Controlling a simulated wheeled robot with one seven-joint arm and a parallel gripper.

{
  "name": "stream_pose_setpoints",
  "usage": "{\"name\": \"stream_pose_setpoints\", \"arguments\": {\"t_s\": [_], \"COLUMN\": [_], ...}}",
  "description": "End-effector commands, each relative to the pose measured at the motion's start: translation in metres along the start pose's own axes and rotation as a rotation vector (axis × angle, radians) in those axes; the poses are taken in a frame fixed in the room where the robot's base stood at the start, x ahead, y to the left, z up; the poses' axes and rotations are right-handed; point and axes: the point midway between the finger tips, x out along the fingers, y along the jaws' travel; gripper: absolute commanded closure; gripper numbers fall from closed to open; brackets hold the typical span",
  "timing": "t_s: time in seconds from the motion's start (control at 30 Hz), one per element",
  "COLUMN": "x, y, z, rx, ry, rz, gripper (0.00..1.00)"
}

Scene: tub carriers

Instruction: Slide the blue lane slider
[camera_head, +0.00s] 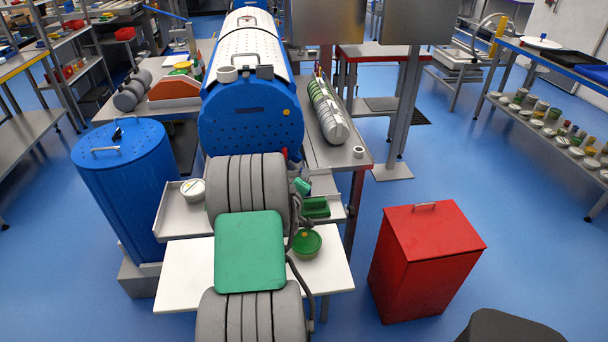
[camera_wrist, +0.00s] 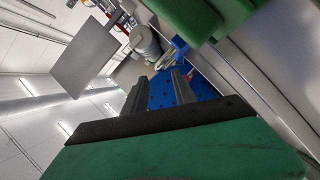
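I cannot single out a blue lane slider in either view. The large blue drum (camera_head: 248,128) with a perforated front face lies beyond my arm in the head view. A blue surface with dark holes (camera_wrist: 163,92) shows between and past my fingers in the wrist view. My gripper (camera_wrist: 160,80) has its two dark fingers apart, with nothing seen held between them. In the head view my ribbed grey and green arm covers the middle front, and my gripper cannot be made out there.
Green blocks (camera_wrist: 183,16) are close to my gripper in the wrist view. A green bowl (camera_head: 307,243) sits on the white shelf (camera_head: 333,272). A blue barrel (camera_head: 124,185) stands left and a red bin (camera_head: 425,262) right. Blue floor is open farther right.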

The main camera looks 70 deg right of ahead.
Motion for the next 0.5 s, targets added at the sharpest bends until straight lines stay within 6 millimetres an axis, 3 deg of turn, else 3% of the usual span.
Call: {"name": "stream_pose_setpoints", "arguments": {"t_s": [0.33,0.5], "x": [-0.005,0.01], "y": [0.001,0.001], "z": [0.0,-0.011], "rx": [0.001,0.077], "ry": [-0.002,-0.07], "rz": [0.0,-0.057], "gripper": [0.67,0.67]}}
